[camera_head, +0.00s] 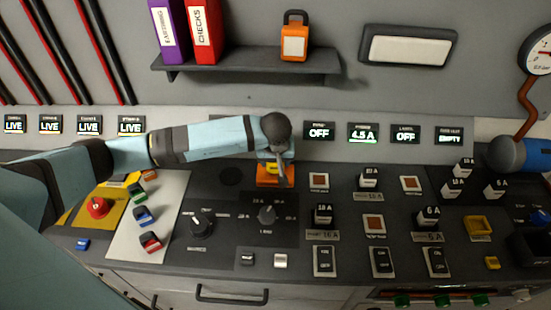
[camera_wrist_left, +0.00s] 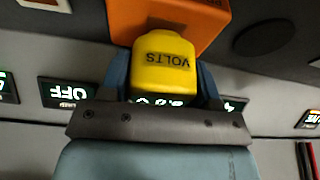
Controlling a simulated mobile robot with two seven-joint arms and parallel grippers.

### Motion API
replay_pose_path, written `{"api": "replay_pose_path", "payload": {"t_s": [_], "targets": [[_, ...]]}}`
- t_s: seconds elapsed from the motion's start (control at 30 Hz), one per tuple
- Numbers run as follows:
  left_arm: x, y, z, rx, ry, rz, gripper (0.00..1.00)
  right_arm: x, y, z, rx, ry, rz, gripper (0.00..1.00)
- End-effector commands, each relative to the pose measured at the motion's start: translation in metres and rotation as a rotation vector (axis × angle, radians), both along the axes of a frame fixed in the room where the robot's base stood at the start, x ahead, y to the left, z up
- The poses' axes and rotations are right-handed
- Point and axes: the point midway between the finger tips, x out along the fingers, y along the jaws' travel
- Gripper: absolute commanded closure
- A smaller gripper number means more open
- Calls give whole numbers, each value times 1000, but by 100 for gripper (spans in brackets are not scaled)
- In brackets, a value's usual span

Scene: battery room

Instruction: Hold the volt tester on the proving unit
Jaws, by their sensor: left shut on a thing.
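My left gripper (camera_head: 277,172) is shut on the yellow volt tester (camera_wrist_left: 165,62), which is marked VOLTS. In the left wrist view the tester sits between my two fingers (camera_wrist_left: 162,80). Its far end meets the orange proving unit (camera_wrist_left: 165,15) in that view; whether they touch or one only overlaps the other, I cannot tell. In the head view the proving unit (camera_head: 275,181) stands on the dark console, below my left wrist. Only a little of the tester (camera_head: 271,168) shows there, partly hidden by the gripper. My right gripper is not in view.
A red button (camera_head: 97,207) and coloured clips (camera_head: 143,215) lie left. Black fuse blocks (camera_head: 323,213) and switches fill the right. A shelf (camera_head: 250,62) with binders and an orange padlock hangs above.

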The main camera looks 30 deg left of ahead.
Motion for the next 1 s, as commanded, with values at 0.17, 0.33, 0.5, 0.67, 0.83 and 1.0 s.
{"api": "replay_pose_path", "payload": {"t_s": [0.17, 0.33, 0.5, 0.67, 0.83, 1.0], "targets": [[0, 0, 0, 0, 0, 0, 62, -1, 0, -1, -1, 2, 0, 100], [0, 0, 0, 0, 0, 0, 62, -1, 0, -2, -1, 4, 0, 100], [0, 0, -1, 0, 0, 0, 62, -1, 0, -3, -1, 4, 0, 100], [0, 0, -3, 0, 0, 0, 62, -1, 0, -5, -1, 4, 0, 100], [0, 0, -5, 0, 0, 0, 62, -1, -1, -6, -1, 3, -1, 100], [0, 0, -7, 0, 0, 0, 62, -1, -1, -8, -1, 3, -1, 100]]}}
